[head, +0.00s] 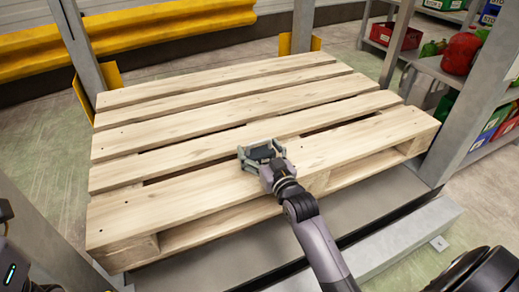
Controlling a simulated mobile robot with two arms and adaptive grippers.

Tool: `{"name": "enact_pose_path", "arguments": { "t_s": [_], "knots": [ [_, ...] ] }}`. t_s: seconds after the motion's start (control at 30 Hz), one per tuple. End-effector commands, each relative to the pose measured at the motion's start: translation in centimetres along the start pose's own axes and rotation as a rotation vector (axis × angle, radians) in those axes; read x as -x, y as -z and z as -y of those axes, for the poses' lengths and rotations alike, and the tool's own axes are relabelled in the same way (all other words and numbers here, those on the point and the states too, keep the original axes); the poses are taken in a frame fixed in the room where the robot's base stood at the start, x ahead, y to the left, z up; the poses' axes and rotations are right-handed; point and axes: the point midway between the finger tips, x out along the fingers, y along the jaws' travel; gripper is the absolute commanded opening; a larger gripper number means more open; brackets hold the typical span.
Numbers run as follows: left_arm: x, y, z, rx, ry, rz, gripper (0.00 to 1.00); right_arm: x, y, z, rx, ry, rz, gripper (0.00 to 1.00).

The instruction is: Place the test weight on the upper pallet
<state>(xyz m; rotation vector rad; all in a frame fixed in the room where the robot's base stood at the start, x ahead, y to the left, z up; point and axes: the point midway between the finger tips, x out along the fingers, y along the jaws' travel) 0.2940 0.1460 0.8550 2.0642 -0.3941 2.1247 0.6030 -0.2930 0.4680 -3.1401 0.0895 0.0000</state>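A wooden pallet (225,118) lies flat in front of me, between metal uprights. My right gripper (261,150) is over its near boards, a little right of the middle. Its fingers stand apart with a dark shape between them. I cannot tell whether that shape is the test weight or part of the gripper, nor whether it touches the boards. No test weight can be made out elsewhere, and the rest of the pallet top is bare. My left gripper is out of view.
Grey uprights stand at the pallet's left (82,50), back (302,28) and right (470,95). A yellow barrier (170,20) runs behind. Shelves at the right hold a red bin (395,37) and a red container (461,53). A grey ledge (405,240) lies below the near edge.

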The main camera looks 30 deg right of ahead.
Motion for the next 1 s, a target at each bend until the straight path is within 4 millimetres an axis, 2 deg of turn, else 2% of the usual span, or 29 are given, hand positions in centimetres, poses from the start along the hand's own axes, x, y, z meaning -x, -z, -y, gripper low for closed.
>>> {"name": "enact_pose_path", "arguments": {
  "t_s": [0.2,0.57,0.67,0.77,1.0],
  "knots": [
    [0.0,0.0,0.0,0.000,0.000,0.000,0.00,0.0,0.0,0.0,0.000,0.000,0.000,0.95],
    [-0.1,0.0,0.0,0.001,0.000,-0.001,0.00,0.1,0.2,0.0,0.000,0.000,0.000,0.95],
    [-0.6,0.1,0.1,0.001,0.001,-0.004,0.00,1.2,0.3,0.0,0.001,0.000,0.003,0.95],
    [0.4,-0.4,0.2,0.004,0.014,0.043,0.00,2.9,0.4,0.0,0.001,0.000,0.004,0.95],
    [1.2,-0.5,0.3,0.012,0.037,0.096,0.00,7.9,0.3,0.0,0.000,-0.001,0.006,0.95]
  ]
}}
